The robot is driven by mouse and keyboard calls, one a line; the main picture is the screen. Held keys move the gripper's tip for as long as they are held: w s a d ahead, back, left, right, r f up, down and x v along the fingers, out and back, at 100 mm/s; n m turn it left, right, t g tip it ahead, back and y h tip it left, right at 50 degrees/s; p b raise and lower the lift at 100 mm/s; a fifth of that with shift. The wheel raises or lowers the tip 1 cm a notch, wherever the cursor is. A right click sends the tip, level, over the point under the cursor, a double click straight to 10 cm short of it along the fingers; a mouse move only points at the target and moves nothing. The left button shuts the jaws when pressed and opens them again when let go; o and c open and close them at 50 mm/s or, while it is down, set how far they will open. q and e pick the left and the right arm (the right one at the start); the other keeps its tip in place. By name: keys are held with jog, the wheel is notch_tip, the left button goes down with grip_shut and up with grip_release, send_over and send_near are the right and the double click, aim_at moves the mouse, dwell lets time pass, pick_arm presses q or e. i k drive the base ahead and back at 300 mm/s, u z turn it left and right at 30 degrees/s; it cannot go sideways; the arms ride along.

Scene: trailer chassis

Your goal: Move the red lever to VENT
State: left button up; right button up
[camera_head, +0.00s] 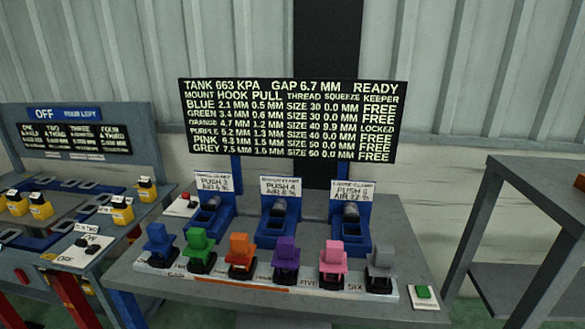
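A small red knob (186,196) on a white plate sits at the back left of the grey table (215,290), beside the left blue fixture. It may be the red lever, but its shape and position are too small to tell. I cannot read the word VENT anywhere. Neither of my grippers is in view.
A black display board (290,118) stands behind several coloured blocks in a front row and three blue fixtures (278,222). A green button (424,292) is at the front right. A blue-grey station (80,150) with yellow blocks stands left; a grey frame (535,215) stands right.

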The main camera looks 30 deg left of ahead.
aim_at(185, 196)
jog(key=u, duration=2.8)
jog(key=i, duration=0.55)
jog(key=z, duration=2.25)
